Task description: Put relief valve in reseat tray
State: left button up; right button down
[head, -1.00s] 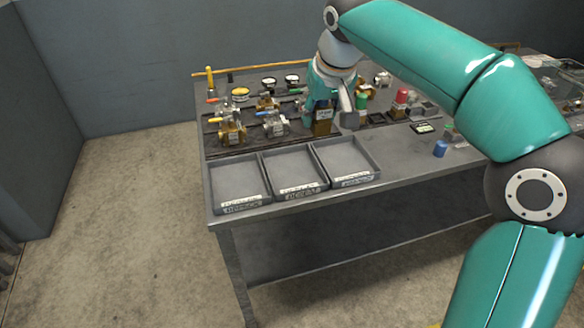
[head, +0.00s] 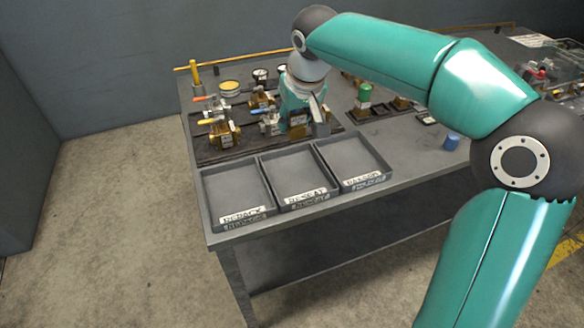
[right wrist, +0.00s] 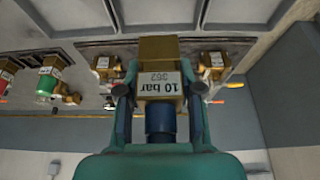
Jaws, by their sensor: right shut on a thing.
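My right gripper (head: 308,126) is shut on a brass relief valve (head: 296,117) behind the trays. In the right wrist view the valve's brass body (right wrist: 160,75), labelled "10 bar 362", sits between the two fingers (right wrist: 160,92), with its blue part toward the palm. In the head view the arm and gripper hide much of it. The reseat tray (head: 304,204) is the middle of three grey trays at the table's front edge and is empty. Left gripper is not in view.
The left tray (head: 246,216), labelled repack, and the right tray (head: 368,182) are empty. Brass valves (head: 224,135), gauges and a green-capped valve (head: 364,95) stand behind them. A blue cap (head: 451,141) stands on the table at right.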

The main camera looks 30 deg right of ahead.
aim_at(292, 171)
notch_tip(292, 171, down, 13)
jog(key=shift+s+r+b, duration=0.1)
jog(key=shift+r+b, duration=0.05)
jog(key=shift+b, duration=0.6)
jog(key=c, duration=0.7)
grip_release()
jog(key=shift+c, duration=0.2)
jog(key=p+v, duration=0.1)
jog(key=v, duration=1.1)
jog(key=shift+s, duration=0.15)
